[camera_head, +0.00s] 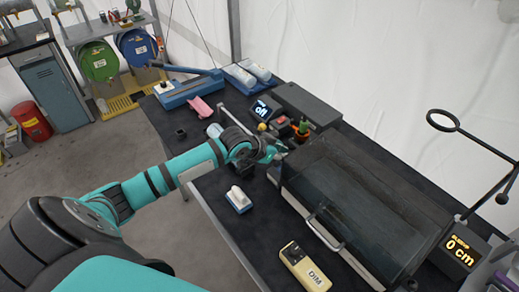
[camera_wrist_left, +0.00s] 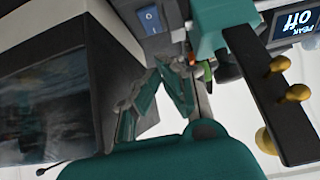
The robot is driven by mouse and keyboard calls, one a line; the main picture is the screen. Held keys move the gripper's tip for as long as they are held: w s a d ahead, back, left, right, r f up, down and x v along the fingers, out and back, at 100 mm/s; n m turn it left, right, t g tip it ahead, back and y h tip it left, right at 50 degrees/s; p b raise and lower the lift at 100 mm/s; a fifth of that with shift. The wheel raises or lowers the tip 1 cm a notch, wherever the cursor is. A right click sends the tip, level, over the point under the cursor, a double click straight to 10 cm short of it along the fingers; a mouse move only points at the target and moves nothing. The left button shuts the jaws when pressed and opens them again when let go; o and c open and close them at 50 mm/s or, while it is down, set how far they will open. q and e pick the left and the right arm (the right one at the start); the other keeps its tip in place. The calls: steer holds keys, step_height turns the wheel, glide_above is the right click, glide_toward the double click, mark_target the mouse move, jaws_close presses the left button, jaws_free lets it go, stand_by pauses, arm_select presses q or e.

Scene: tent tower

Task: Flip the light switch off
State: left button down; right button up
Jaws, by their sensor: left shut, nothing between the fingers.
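My left gripper (camera_head: 278,151) reaches in from the left and is shut and empty. The fingertips look apart from that square. I cannot tell for certain whether it is the light switch. A cream box (camera_head: 305,267) labelled "DIM" lies on the table's near part. My right gripper is not in view.
The chamber (camera_head: 350,205) with its front handle fills the table's right side. A display (camera_head: 262,108) reads "off"; the left wrist view shows it beside a dark bar with yellow knobs (camera_wrist_left: 280,65). A white-topped blue item (camera_head: 238,199) stands nearer. Another display (camera_head: 461,250) reads "0 cm".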

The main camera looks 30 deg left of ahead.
arm_select(q)
steer(key=s+f+b+v, duration=0.1)
steer(key=b+v, duration=0.1)
steer(key=v, duration=0.7)
steer(key=shift+s+a, duration=0.2)
steer(key=shift+s, duration=0.15)
steer(key=shift+f, duration=0.1)
